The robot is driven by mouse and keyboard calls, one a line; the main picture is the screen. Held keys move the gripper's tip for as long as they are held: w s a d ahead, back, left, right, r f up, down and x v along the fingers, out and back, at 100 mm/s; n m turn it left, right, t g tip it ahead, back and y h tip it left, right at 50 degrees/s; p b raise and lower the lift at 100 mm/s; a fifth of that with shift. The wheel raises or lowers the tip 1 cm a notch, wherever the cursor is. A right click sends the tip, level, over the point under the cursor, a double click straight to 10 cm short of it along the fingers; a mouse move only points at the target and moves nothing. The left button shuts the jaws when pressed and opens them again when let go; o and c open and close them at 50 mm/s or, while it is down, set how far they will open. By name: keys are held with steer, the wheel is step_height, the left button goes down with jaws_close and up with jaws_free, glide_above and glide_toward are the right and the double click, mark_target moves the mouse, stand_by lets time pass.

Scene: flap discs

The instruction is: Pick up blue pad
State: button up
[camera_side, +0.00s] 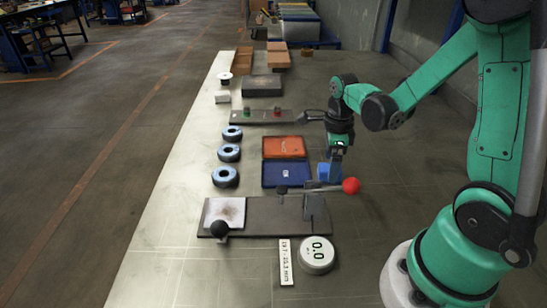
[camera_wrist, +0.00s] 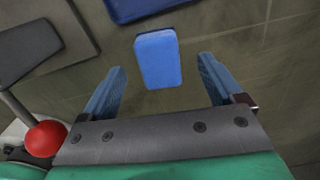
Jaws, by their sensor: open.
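The blue pad (camera_wrist: 156,58) is a small rounded rectangular block lying on the grey table in the wrist view, just ahead of my gripper. My gripper (camera_wrist: 161,68) is open, with its two blue fingers apart on the left and right of the pad's line; nothing is held. In the side view, my gripper (camera_side: 327,172) points down just right of the blue tray (camera_side: 285,174). The blue there merges, so I cannot separate pad from fingers.
A lever with a red knob (camera_side: 351,186) stands close in front of my gripper, on a dark fixture plate (camera_side: 265,218). An orange tray (camera_side: 284,147) adjoins the blue one. Several flap discs (camera_side: 228,153) lie left. A round gauge (camera_side: 316,254) is nearer. The table's left strip is clear.

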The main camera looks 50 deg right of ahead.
steer(key=shift+f, duration=1.05)
jaws_close()
steer(key=shift+r, duration=0.1)
step_height(320, 180, up, 20)
